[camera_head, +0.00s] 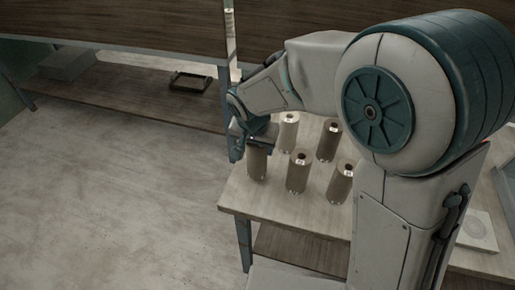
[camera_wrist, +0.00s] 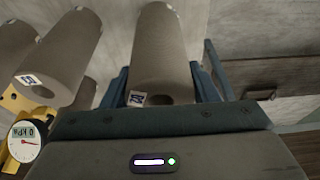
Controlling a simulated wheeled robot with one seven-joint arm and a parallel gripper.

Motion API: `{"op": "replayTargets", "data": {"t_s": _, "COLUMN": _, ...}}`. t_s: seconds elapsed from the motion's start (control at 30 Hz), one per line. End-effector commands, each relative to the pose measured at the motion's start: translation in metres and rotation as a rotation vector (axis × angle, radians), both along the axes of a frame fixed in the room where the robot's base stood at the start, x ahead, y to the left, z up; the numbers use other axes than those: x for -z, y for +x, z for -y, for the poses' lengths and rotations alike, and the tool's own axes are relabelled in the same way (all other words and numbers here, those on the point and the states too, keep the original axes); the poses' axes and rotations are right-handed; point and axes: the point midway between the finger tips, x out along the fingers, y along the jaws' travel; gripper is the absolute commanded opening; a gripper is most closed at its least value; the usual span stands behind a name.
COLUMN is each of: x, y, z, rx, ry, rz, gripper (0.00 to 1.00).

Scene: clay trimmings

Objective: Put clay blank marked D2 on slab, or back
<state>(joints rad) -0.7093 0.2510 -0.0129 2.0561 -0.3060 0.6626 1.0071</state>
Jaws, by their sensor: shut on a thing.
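My gripper (camera_head: 252,141) is shut on a grey-brown clay cylinder (camera_head: 257,164) near the table's left corner. In the wrist view this blank (camera_wrist: 168,45) is between the two blue fingers, with a small blue-and-white tag whose letters I cannot read surely. Whether its base touches the table is unclear. Several similar tagged blanks stand close by on the table: one behind (camera_head: 288,132), one farther right (camera_head: 328,142), one in front (camera_head: 298,174) and one at the right (camera_head: 341,182). A pale square plate with a faint round mark (camera_head: 478,230), perhaps the slab, lies at right, beyond my arm.
The wooden table (camera_head: 285,212) has bare surface in front of the blanks. My arm hides its middle right part. A low shelf at the back holds a dark tray (camera_head: 190,82) and a grey box (camera_head: 68,63). A pressure dial (camera_wrist: 24,141) shows in the wrist view.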

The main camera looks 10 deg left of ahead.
Motion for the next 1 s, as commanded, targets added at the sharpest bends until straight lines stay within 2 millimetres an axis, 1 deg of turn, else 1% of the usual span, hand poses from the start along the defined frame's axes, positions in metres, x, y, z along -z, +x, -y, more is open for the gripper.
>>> {"op": "replayTargets", "data": {"t_s": 0.03, "x": 0.006, "y": 0.0, "z": 0.0, "rx": -0.001, "ry": -0.001, "rz": -0.001, "gripper": 0.07}}
{"op": "replayTargets", "data": {"t_s": 0.13, "x": 0.014, "y": 0.0, "z": 0.0, "rx": -0.002, "ry": 0.0, "rz": 0.001, "gripper": 0.07}}
{"op": "replayTargets", "data": {"t_s": 0.4, "x": 0.016, "y": 0.0, "z": -0.001, "rx": -0.002, "ry": 0.001, "rz": 0.002, "gripper": 0.07}}
{"op": "replayTargets", "data": {"t_s": 0.53, "x": 0.02, "y": 0.0, "z": -0.001, "rx": -0.002, "ry": 0.001, "rz": 0.002, "gripper": 0.07}}
{"op": "replayTargets", "data": {"t_s": 0.57, "x": 0.019, "y": 0.0, "z": -0.001, "rx": -0.002, "ry": 0.0, "rz": 0.0, "gripper": 0.59}}
{"op": "replayTargets", "data": {"t_s": 0.6, "x": 0.019, "y": -0.001, "z": -0.001, "rx": -0.002, "ry": 0.0, "rz": 0.0, "gripper": 0.71}}
{"op": "replayTargets", "data": {"t_s": 0.63, "x": 0.019, "y": -0.001, "z": -0.001, "rx": -0.002, "ry": 0.0, "rz": 0.0, "gripper": 0.76}}
{"op": "replayTargets", "data": {"t_s": 0.87, "x": 0.019, "y": -0.001, "z": -0.001, "rx": -0.002, "ry": 0.0, "rz": 0.0, "gripper": 0.76}}
{"op": "replayTargets", "data": {"t_s": 1.0, "x": 0.015, "y": -0.001, "z": -0.001, "rx": -0.002, "ry": 0.0, "rz": 0.0, "gripper": 0.76}}
